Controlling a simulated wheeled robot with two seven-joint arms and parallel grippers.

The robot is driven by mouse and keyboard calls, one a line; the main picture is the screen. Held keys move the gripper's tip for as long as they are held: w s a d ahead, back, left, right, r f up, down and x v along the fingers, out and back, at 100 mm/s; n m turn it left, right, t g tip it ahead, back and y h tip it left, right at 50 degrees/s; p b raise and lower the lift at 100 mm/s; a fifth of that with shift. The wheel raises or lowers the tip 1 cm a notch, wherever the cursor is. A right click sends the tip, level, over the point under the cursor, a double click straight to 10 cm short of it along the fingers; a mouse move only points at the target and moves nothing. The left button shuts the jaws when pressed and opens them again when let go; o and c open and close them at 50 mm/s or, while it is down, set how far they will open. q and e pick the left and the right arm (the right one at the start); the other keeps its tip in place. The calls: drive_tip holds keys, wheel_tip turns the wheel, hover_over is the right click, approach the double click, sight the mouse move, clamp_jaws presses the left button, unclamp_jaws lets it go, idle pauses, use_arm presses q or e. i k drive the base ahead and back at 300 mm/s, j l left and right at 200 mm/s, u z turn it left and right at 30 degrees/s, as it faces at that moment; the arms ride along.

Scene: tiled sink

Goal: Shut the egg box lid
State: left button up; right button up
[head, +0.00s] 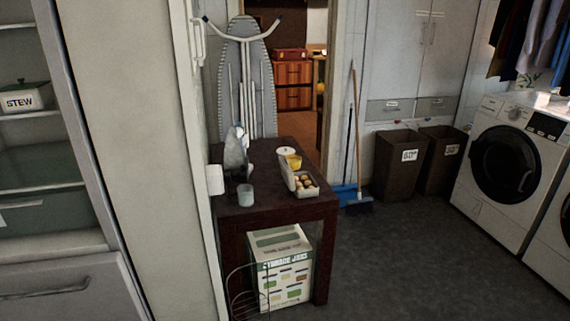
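The egg box (307,190) sits near the front right edge of a dark wooden table (262,207) in the middle of the head view. Its tray faces up and several brown and pale eggs show inside. Its lid (288,177) stands raised along the left side of the tray, so the box is open. Neither of my grippers shows in this view.
On the table, a pale cup (245,195), a yellow cup (294,162) and a white round item (285,151) stand near the box. A wall edge borders the table's left. A storage box (282,267) sits underneath. Floor (400,255) is clear to the right, before the washing machine (507,165).

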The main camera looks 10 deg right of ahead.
sight(287, 172)
drive_tip(key=i+l, duration=0.15)
drive_tip(key=i, duration=0.8)
drive_tip(key=i+l, duration=0.15)
drive_tip(key=i, duration=0.8)
drive_tip(key=l+z, duration=0.05)
